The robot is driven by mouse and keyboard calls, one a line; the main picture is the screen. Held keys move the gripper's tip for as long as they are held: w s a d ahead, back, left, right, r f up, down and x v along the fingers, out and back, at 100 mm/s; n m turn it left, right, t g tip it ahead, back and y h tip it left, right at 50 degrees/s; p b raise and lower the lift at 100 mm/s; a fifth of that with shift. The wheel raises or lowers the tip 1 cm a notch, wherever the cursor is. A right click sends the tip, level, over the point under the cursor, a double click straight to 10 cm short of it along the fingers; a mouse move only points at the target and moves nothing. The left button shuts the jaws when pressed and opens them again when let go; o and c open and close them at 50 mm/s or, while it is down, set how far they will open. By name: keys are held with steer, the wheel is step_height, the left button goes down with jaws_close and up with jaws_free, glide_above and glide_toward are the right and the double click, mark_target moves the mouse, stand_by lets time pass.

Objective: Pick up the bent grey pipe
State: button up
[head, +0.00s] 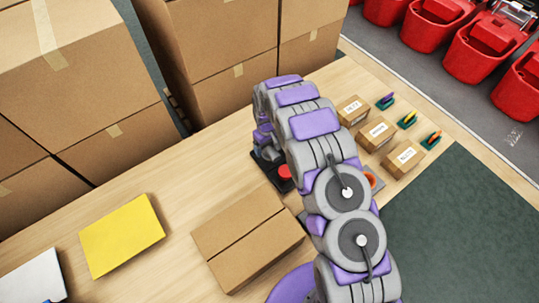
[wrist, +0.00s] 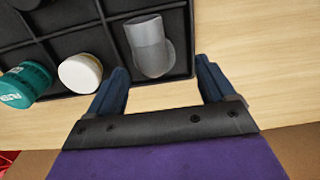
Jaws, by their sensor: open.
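The bent grey pipe (wrist: 150,46) lies in a compartment of a black divided tray (wrist: 88,41) in the wrist view. Its lower end widens into a rounded part near the tray's near wall. My gripper (wrist: 161,66) is open, with one dark blue finger on each side of the pipe's near end. The fingers do not appear to touch it, and nothing is between them. In the head view a corner of a black tray (head: 271,170) shows beside my arm. My arm hides the gripper there, and I cannot make out the pipe.
A teal cylinder (wrist: 27,84) and a white-capped piece (wrist: 80,72) sit left of the pipe. On the wooden table are a closed cardboard box (head: 248,238), a yellow folder (head: 122,235) and small labelled boxes (head: 376,133). Large cartons (head: 75,70) stand at the back left.

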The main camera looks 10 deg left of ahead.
mark_target(269, 152)
steer(key=f, duration=0.2)
steer(key=f+b, duration=0.1)
steer(key=f, duration=0.2)
steer(key=shift+w+d+f, duration=0.2)
steer(key=shift+w+f, duration=0.15)
steer(key=shift+w, duration=0.05)
steer(key=c, duration=1)
steer(key=shift+o, duration=0.2)
steer(key=shift+r, duration=0.15)
